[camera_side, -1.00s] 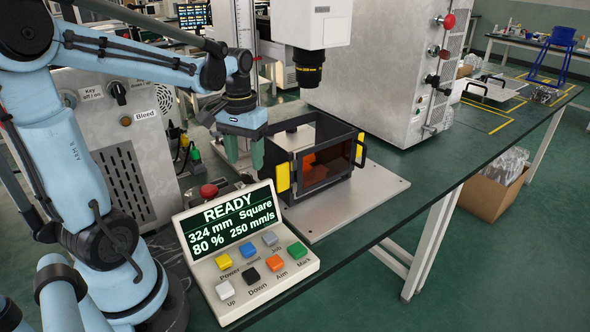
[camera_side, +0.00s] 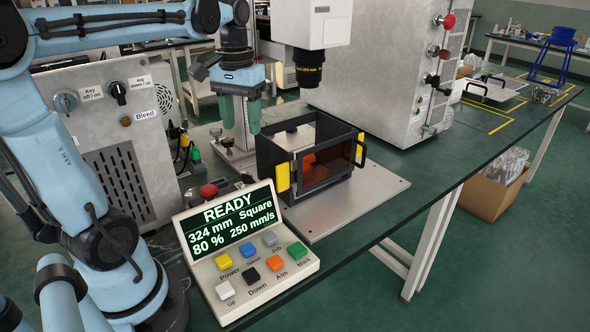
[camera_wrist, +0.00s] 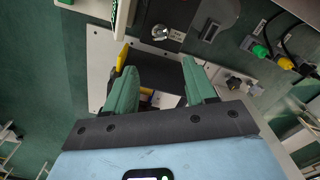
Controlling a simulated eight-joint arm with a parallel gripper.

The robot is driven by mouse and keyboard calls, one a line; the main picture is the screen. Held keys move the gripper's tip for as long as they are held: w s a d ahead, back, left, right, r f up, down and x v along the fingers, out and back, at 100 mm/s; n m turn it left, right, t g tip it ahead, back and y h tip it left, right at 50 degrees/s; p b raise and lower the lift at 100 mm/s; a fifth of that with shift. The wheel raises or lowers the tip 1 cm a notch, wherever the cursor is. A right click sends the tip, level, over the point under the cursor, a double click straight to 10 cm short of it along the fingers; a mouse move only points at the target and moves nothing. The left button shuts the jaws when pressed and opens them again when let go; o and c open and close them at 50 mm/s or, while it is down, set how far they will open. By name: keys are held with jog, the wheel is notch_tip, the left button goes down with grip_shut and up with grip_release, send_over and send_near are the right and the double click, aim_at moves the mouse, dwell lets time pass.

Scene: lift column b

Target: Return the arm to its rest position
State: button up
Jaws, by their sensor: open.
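My gripper (camera_side: 240,117) hangs in the air in front of the lift column, pointing down, above and to the left of the black enclosure. Its two green fingers are apart with nothing between them. In the wrist view the gripper (camera_wrist: 165,92) also shows spread and empty, with the base plate and part of the column below. My blue arm reaches in from the left. The control panel (camera_side: 247,250) reads READY, 324 mm, Square, 80 %, 250 mm/s.
A black enclosure (camera_side: 296,190) with yellow latches and an orange part inside stands on a metal base plate (camera_side: 385,196). The marking head (camera_side: 309,70) hangs above it. A grey cabinet with keys (camera_side: 100,135) stands left, with a red button (camera_side: 208,191) near it. A large metal cabinet (camera_side: 370,80) stands behind right.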

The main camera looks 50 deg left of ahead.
jog(key=d+f+m+t, duration=0.3)
jog(key=d, duration=0.4)
jog(key=d+f+m+t, duration=0.2)
jog(key=d+f+t, duration=0.2)
jog(key=d, duration=0.3)
jog(key=shift+s+d+f+m, duration=0.15)
jog(key=shift+d+f+m, duration=0.1)
jog(key=shift+m, duration=0.15)
jog(key=shift+a, duration=0.1)
